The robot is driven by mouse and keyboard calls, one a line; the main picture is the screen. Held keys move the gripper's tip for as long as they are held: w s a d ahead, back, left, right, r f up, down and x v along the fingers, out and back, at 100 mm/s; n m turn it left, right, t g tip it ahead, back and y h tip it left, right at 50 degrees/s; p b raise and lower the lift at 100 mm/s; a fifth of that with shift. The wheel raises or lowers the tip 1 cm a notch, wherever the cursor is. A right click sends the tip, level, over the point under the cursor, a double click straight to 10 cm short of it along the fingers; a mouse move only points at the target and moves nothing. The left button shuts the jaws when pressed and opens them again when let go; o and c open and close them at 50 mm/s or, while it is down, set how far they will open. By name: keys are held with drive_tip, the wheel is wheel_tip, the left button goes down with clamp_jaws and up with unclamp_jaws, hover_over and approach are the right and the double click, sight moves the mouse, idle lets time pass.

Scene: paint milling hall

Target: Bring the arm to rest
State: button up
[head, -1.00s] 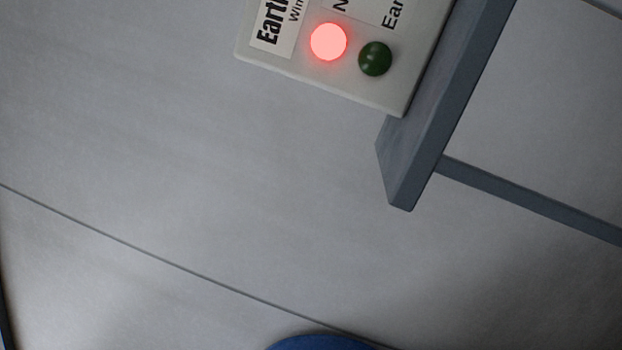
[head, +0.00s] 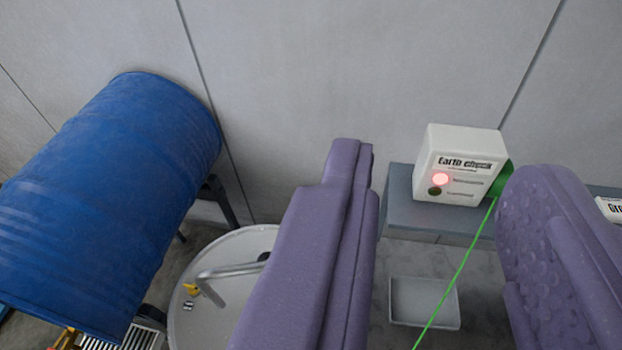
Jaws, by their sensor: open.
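My gripper (head: 425,180) shows as two purple padded fingers, one in the middle of the picture and one at the right. The fingers stand wide apart with nothing held between them. In the gap, farther off, a white earth check box (head: 458,150) stands on a grey shelf (head: 400,205) against the wall. Its red lamp is lit and the green lamp below it is dark. The right finger hides part of a green piece on the box's right side.
A blue drum (head: 115,190) lies on its side on a stand at the left. A round pale vessel lid (head: 215,255) with a metal handle is beside it. A green cable (head: 460,265) runs down from the box past a grey tray (head: 425,302) below the shelf.

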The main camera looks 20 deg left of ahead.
wheel_tip(320, 180, down, 19)
drive_tip(key=b, duration=1.9)
drive_tip(key=shift+f, duration=0.15)
